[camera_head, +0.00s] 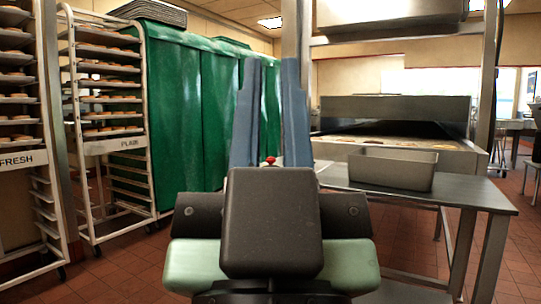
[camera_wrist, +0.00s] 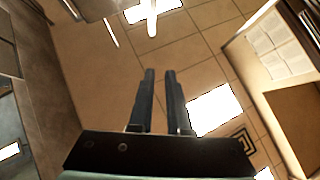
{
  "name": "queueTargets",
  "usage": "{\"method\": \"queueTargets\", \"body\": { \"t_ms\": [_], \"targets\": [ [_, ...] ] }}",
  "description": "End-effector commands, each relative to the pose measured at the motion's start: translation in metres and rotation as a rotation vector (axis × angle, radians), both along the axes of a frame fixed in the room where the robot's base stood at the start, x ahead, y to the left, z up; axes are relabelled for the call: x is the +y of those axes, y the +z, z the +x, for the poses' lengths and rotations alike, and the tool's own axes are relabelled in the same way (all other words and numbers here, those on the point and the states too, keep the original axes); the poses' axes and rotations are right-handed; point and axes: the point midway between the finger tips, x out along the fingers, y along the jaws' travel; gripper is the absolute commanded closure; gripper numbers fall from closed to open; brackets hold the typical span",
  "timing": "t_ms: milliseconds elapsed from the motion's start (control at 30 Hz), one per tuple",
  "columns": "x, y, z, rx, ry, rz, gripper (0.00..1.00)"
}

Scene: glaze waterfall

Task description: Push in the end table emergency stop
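A small red knob (camera_head: 270,160), which looks like the emergency stop, shows just above my gripper's dark body in the head view. Its mount is hidden behind my gripper. The steel end table (camera_head: 462,194) stands to the right, its near left part covered by my arm. My gripper (camera_head: 268,62) points up, with its two blue-grey fingers apart and nothing between them that I can see it hold. The red knob appears in line with the gap, lower down; its distance from the fingers is unclear. In the wrist view the fingers (camera_wrist: 160,72) stand apart against the ceiling.
A grey metal tray (camera_head: 392,168) sits on the end table, before the steel glazing machine (camera_head: 395,110). Green covered racks (camera_head: 185,115) and a white rack of doughnuts (camera_head: 105,130) stand at left. Tiled floor (camera_head: 120,277) is open at front left.

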Motion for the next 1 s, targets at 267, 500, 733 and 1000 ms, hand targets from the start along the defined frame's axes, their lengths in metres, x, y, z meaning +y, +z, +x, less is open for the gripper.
{"method": "queueTargets", "body": {
  "t_ms": [267,500,733,1000],
  "targets": [
    [0.0,0.07,0.0,-0.001,0.0,0.0,1.0],
    [0.0,0.156,0.0,-0.001,0.001,-0.001,1.0],
    [0.0,0.235,0.0,-0.001,0.001,0.0,1.0],
    [0.001,0.329,0.0,0.0,0.001,0.0,1.0]
  ]
}}
